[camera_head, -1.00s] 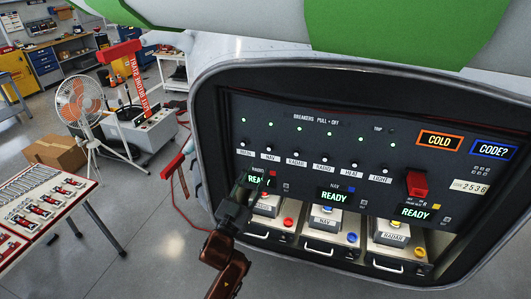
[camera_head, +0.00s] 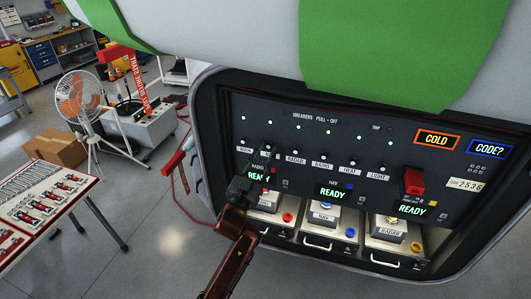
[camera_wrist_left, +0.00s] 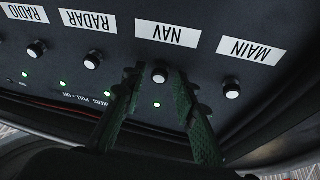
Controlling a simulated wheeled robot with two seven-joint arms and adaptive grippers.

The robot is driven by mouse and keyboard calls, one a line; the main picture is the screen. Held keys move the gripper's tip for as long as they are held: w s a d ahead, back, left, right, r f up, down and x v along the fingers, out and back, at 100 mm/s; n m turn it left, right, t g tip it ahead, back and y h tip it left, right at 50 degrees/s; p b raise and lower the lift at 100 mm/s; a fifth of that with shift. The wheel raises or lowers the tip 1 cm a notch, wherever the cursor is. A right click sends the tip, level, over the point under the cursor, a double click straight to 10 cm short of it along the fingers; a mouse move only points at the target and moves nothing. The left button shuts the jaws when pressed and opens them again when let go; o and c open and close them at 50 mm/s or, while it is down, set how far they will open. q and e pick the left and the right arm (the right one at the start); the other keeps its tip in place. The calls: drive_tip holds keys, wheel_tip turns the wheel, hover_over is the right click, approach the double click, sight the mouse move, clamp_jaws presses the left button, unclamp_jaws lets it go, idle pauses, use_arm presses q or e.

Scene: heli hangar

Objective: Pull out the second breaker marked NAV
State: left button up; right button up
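The NAV breaker is a small round knob with a pale tip (camera_wrist_left: 159,75), beside its white NAV label (camera_wrist_left: 167,34) on the dark panel. In the wrist view my left gripper (camera_wrist_left: 158,78) is open, with one green finger on each side of this knob; I cannot tell whether they touch it. In the head view the left gripper (camera_head: 262,160) reaches up to the breaker row and partly covers the NAV spot. The MAIN breaker (camera_wrist_left: 231,89) and RADAR breaker (camera_wrist_left: 92,60) stand on either side. The green light (camera_wrist_left: 157,105) by NAV is lit. My right gripper is out of view.
Below the breakers are READY displays, a red switch cover (camera_head: 414,182) and drawer-like units labelled NAV (camera_head: 323,216) and RADAR (camera_head: 390,232). COLD (camera_head: 437,140) and CODE? (camera_head: 490,149) signs are at right. A fan (camera_head: 82,98) and tool table (camera_head: 45,200) stand left.

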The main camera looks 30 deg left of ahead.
use_arm(q)
clamp_jaws()
idle(0.3)
drive_tip(key=shift+s+d+p, duration=0.25)
drive_tip(key=shift+s+p, duration=0.2)
drive_tip(key=shift+s, duration=0.4)
drive_tip(key=shift+w, duration=0.1)
drive_tip(key=shift+o, duration=0.4)
unclamp_jaws()
drive_tip(key=shift+s, duration=0.2)
drive_tip(key=shift+o, duration=0.7)
drive_tip(key=shift+w, duration=0.1)
